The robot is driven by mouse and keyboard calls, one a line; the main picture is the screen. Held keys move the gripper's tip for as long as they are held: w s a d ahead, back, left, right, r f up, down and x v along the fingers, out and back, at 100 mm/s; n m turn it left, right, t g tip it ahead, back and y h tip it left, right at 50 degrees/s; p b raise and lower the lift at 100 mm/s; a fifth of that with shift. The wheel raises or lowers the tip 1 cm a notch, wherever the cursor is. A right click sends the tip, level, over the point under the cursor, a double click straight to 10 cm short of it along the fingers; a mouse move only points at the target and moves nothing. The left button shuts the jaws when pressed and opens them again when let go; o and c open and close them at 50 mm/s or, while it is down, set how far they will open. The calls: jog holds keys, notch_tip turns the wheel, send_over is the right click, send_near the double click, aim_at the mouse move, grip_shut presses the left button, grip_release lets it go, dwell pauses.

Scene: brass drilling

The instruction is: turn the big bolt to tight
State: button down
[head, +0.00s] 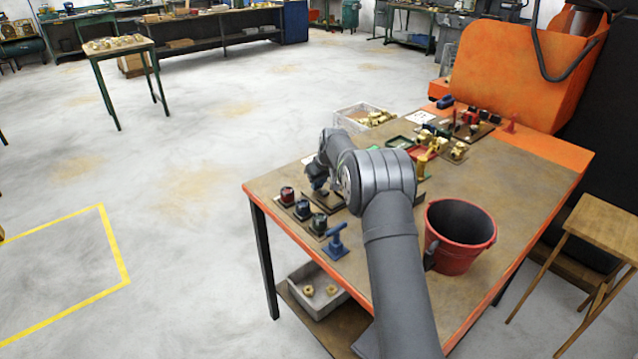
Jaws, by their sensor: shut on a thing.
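My gripper (319,188) is low over a dark square plate (333,204) near the left edge of the workbench. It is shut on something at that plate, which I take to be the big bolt. The bolt itself is hidden by the gripper, so I cannot see its head or how tight it is. My forearm crosses the bench from the front and covers part of the plate's right side.
Red, dark and green knobbed fixtures (303,209) and a blue T-handle (335,242) stand close to the gripper along the left edge. A red bucket (460,250) is right of my arm.

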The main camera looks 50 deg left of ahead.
jog(key=m, duration=0.1)
jog(key=m+t, duration=0.1)
jog(key=m, duration=0.2)
jog(key=shift+s+a+f+t+h, duration=0.1)
jog(key=shift+s+t+h, duration=0.2)
jog(key=shift+h, duration=0.1)
jog(key=m+t+h, duration=0.1)
jog(key=m, duration=0.4)
jog(key=shift+s+a, duration=0.1)
jog(key=shift+s, duration=0.05)
jog(key=shift+f, duration=0.1)
jog(key=c, duration=1.5)
grip_release()
jog(key=shift+o, duration=0.5)
